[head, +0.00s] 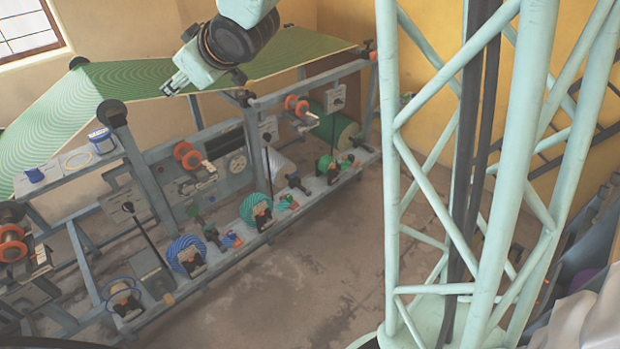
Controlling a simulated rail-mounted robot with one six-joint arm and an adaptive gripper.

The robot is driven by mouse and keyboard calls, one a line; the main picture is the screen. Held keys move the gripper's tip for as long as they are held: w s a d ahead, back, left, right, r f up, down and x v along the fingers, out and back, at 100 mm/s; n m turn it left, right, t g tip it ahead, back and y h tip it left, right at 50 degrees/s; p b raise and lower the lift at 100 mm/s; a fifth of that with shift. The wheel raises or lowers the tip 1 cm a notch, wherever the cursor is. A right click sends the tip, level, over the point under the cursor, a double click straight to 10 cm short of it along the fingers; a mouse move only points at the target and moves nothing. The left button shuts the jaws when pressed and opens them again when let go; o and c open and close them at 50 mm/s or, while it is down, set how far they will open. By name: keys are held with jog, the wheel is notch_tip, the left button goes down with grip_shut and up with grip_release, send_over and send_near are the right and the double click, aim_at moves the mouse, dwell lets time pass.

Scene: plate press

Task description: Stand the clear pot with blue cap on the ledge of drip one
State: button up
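A small pale pot with a blue cap (101,142) stands at the right end of a grey shelf on the left; it could be the clear pot, but it is too small to be sure. A low blue item (35,175) sits farther left on that shelf. My gripper (174,86) is in the air at the upper middle, in front of the green striped sheet, up and to the right of the pot and apart from it. Its fingers are too small to show whether they are open. I cannot tell which part is the ledge of drip one.
A long grey machine frame bears a green striped sheet (60,112), orange spools (188,155), a teal coil (256,208) and a blue coil (186,254). A yellowish ring (77,159) lies beside the pot. The concrete floor (310,270) in front is clear.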

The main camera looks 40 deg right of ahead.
jog(key=s+d+r+m+g+h, duration=0.1)
jog(key=s+d+r+m+h, duration=0.15)
jog(key=s, duration=0.75)
jog(key=s+d+r+m+g+h, duration=0.1)
jog(key=s+d+r+g, duration=0.2)
jog(key=s, duration=0.8)
jog(key=s+a+f+m+g, duration=0.1)
jog(key=s, duration=1.4)
jog(key=s+a+f+m+g, duration=0.1)
jog(key=s+a+g, duration=0.1)
jog(key=s, duration=1.3)
jog(key=shift+s+a+f+m+g+y, duration=0.25)
jog(key=shift+s+m+g+y, duration=0.1)
jog(key=shift+y, duration=0.1)
jog(key=shift+r, duration=0.1)
jog(key=shift+c, duration=0.3)
